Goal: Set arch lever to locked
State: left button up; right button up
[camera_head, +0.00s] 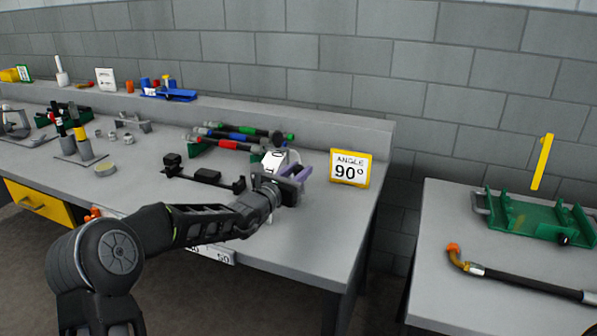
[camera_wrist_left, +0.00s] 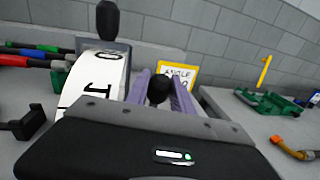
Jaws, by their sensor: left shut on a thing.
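The bench device with a white curved plate (camera_head: 272,160) stands near the right end of the long bench. In the left wrist view the white plate (camera_wrist_left: 95,82) bears dark marks and a black knob (camera_wrist_left: 108,20) shows above it. My left gripper (camera_head: 290,181) is at this device, shut on a part I take for the arch lever. My right gripper is not in view.
A yellow-framed sign (camera_head: 350,168) reading "ANGLE 90°" stands right of the device. Tools with red, blue and green grips (camera_head: 235,138) lie behind it. A black fixture (camera_head: 205,176) is to the left.

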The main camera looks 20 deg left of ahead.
pick_arm(q)
grip_shut()
dwell(0.9)
jog(key=shift+f, duration=0.15)
jog(key=s+t+b, duration=0.1)
jog(key=b, duration=0.3)
jog(key=s+f+t+b, duration=0.1)
jog(key=b, duration=0.3)
jog(key=s+t+h+b, duration=0.1)
jog(key=t+b, duration=0.1)
jog(key=b, duration=0.3)
jog(key=shift+f+m, duration=0.35)
jog(key=shift+m, duration=0.05)
jog(key=o, duration=0.6)
grip_release()
